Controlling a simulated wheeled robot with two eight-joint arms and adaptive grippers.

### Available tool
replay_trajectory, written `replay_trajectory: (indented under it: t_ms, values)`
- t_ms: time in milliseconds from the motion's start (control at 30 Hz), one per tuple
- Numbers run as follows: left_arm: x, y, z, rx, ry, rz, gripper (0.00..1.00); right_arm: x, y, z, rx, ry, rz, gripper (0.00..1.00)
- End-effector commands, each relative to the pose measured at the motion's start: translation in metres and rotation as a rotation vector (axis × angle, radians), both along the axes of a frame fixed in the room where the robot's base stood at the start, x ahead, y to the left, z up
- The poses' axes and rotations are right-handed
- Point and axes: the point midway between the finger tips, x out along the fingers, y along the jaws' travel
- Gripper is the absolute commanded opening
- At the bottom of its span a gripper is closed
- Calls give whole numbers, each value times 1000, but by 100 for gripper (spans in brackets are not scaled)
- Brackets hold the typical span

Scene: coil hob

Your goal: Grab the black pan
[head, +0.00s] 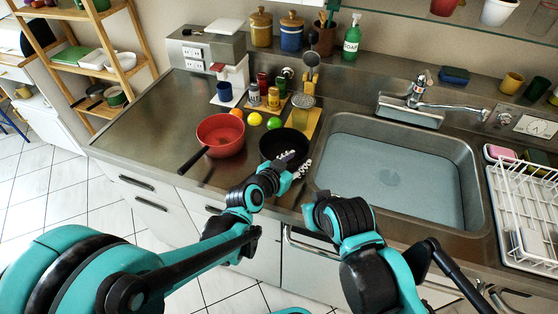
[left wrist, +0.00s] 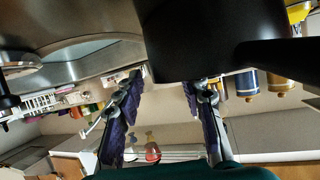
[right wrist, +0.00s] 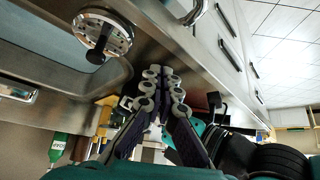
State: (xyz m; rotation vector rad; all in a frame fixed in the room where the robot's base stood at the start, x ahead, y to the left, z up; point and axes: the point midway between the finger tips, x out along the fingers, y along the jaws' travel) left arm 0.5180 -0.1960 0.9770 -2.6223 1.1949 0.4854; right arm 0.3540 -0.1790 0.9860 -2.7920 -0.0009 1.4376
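The black pan (head: 271,146) stands on the steel counter, left of the sink. My left gripper (head: 297,163) is at its near right side in the head view. In the left wrist view, the pan (left wrist: 205,45) fills the top middle, with its dark handle (left wrist: 275,52) reaching right. The left fingers (left wrist: 166,82) are spread, with nothing seen held between them. Whether a fingertip touches the pan cannot be told. My right gripper (right wrist: 163,80) has its fingertips together and holds nothing; in the head view, its fingers are hidden behind its arm, near the sink's front edge.
A red pan (head: 220,136) with a dark handle stands left of the black pan. A lemon (head: 254,119), a green lime (head: 275,123) and several jars stand behind. The sink (head: 390,170) is to the right, with a white dish rack (head: 525,205) beyond. The left counter is clear.

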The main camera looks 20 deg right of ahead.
Motion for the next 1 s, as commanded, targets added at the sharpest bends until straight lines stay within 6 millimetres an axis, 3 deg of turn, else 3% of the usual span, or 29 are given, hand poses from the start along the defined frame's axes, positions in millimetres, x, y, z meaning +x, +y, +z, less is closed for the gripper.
replay_trajectory:
  t_ms: [167,300,1000]
  values:
    - [0,0,1,0,0,1,36,0,0,1,0,0,0,0]
    - [0,1,1,0,0,1,0,0,0,1,0,0,0,0]
    - [0,0,3,3,2,-1,0,0,0,4,0,0,0,0]
